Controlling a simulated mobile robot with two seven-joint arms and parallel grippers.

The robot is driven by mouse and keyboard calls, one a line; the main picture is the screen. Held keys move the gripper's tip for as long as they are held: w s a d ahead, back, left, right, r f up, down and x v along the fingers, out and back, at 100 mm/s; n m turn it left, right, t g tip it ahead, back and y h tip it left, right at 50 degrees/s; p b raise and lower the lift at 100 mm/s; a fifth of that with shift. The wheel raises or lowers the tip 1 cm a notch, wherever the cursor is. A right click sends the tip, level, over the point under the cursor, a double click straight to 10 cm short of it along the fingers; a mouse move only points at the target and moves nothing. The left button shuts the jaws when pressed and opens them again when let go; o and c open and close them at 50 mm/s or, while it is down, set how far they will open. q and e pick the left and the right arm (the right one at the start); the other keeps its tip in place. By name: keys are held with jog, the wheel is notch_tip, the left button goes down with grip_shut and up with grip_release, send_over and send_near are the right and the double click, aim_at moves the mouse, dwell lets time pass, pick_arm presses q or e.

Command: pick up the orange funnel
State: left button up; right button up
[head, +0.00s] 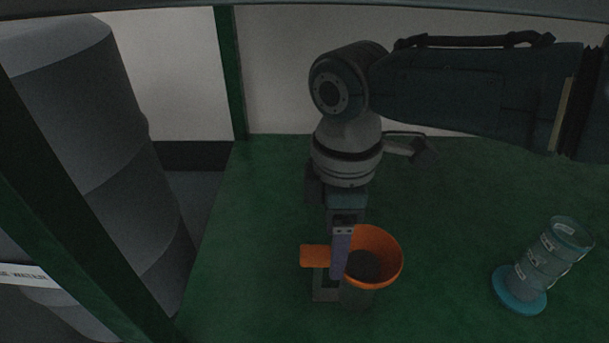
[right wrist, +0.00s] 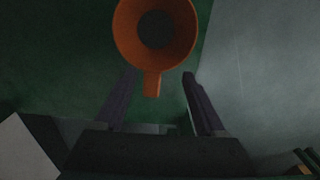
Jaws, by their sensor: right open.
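The orange funnel (head: 384,244) stands upright on the green surface at the lower middle of the head view, its wide mouth up and its flat tab to the left. It also shows at the top of the right wrist view (right wrist: 172,52), its tab pointing down between the fingers. What supports the funnel from below is hard to make out. My right gripper (head: 341,268) points down at the tab, one finger crossing in front of the funnel's left side. In the right wrist view its two fingers (right wrist: 159,78) are apart, with a gap on each side of the tab. My left gripper is not in view.
A clear cylinder with a blue base (head: 520,288) stands on the green surface (head: 450,210) to the right. Large grey barrels (head: 110,150) and a green post (head: 60,240) are at the left. A pale wall (head: 280,70) is behind. Space between funnel and cylinder is clear.

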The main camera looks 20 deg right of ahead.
aim_at(329, 258)
jog(key=shift+w+a+f+b, duration=0.1)
jog(key=shift+w+f+b, duration=0.25)
jog(key=shift+f+b, duration=0.15)
jog(key=shift+w+f+b, duration=0.35)
jog(key=shift+f+b, duration=0.05)
jog(key=shift+f, duration=0.2)
notch_tip(329, 258, down, 3)
jog(key=b, duration=0.2)
jog(key=shift+s+b, duration=0.1)
jog(key=shift+b, duration=0.2)
jog(key=shift+s+f, duration=0.2)
jog(key=shift+f, duration=0.15)
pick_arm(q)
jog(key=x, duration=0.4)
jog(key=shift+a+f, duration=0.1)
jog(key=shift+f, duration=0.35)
pick_arm(e)
jog(key=shift+r, duration=0.1)
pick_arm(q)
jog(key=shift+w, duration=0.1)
pick_arm(e)
jog(key=shift+w, duration=0.1)
jog(key=shift+w, duration=0.1)
jog(key=shift+c, duration=0.8)
jog(key=c, duration=0.5)
grip_shut()
